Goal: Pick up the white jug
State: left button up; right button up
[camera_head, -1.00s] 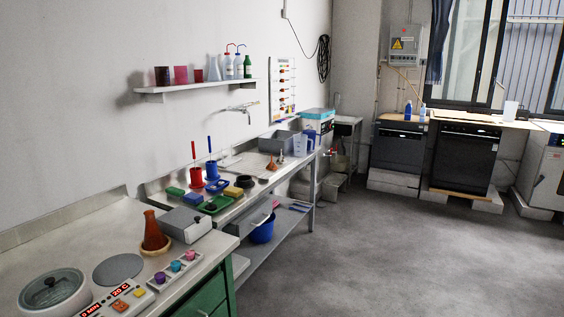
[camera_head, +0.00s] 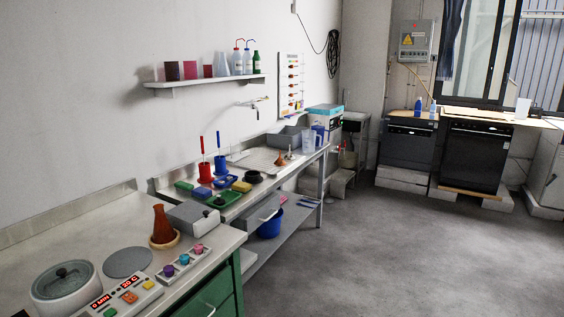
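A small white upright object (camera_head: 522,108), which may be the white jug, stands on the wooden counter at the far right, near the window. It is too small to make out a handle or spout. A pale, see-through jug-like vessel (camera_head: 309,140) stands at the far end of the left bench, beside a blue item (camera_head: 320,133). I cannot tell for sure which one is the white jug. Neither of my grippers is in view, and both vessels stand free.
Black appliances (camera_head: 470,155) stand under the far counter. The grey floor (camera_head: 400,250) is open.

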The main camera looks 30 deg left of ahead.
aim_at(308, 136)
jog(key=i+u, duration=0.25)
jog(key=i, duration=0.45)
jog(key=i+j+z, duration=0.1)
jog(key=i, duration=2.2)
jog(key=i+u, duration=0.15)
jog(key=i, duration=0.45)
jog(key=i+u, duration=0.2)
jog(key=i, duration=0.35)
jog(key=i+u, duration=0.15)
jog(key=i, duration=0.45)
jog(key=i+l+u, duration=0.15)
jog(key=i, duration=0.4)
jog(key=i+l+u, duration=0.2)
jog(key=i, duration=0.4)
jog(key=i+u, duration=0.15)
jog(key=i, duration=0.45)
jog(key=u, duration=1.9)
